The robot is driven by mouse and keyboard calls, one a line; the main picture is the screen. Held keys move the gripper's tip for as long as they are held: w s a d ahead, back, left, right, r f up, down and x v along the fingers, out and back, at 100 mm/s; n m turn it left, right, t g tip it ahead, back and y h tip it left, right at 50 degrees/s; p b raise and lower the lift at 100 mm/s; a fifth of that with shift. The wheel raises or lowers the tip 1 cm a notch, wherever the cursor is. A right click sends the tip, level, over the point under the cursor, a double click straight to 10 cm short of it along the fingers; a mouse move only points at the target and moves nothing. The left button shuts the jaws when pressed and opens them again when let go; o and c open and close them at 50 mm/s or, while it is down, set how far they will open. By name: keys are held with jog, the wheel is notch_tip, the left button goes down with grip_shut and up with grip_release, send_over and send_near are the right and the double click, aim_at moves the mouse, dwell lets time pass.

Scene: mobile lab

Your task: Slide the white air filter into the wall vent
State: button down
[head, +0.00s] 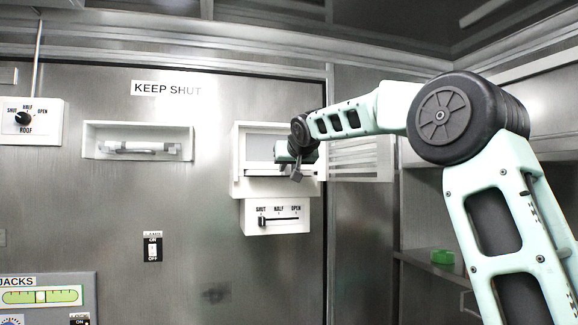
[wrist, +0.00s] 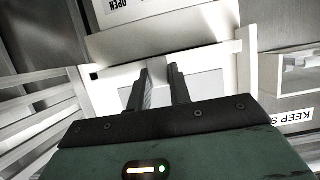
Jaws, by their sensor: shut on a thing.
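The wall vent (head: 236,165) is a white frame on the metal wall, left of the door edge strip. Its louvred cover (head: 358,160) stands swung open to the right. My gripper (head: 296,174) is at the right part of the vent opening, its fingers shut. In the wrist view the two dark fingers (wrist: 161,72) reach into the white-framed opening. A pale panel, which looks like the white air filter (wrist: 205,86), shows beside and behind the fingers.
A slider box (head: 275,217) marked SHUT, HALF, OPEN is directly below the vent. A recessed handle (head: 138,147) lies to the left, under a KEEP SHUT sign (head: 166,88). A shelf with a green item (head: 443,257) is at lower right.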

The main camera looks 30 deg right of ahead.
jog(key=shift+w+d+p, duration=0.35)
jog(key=shift+w+p, duration=0.5)
jog(key=shift+w, duration=0.35)
jog(key=shift+w+d+p, duration=0.3)
jog(key=shift+w+p, duration=0.55)
jog(key=shift+w, duration=0.4)
jog(key=shift+w+d+p, duration=0.35)
jog(key=shift+w+p, duration=0.5)
jog(key=shift+w, duration=0.35)
jog(key=c, duration=1.2)
grip_release()
jog(key=shift+s, duration=0.15)
jog(key=shift+s+a+b, duration=0.1)
jog(key=shift+s+b, duration=0.15)
jog(key=shift+b, duration=0.2)
jog(key=b+v, duration=0.8)
jog(key=v, duration=0.8)
jog(key=shift+s+r, duration=0.25)
jog(key=shift+s, duration=0.05)
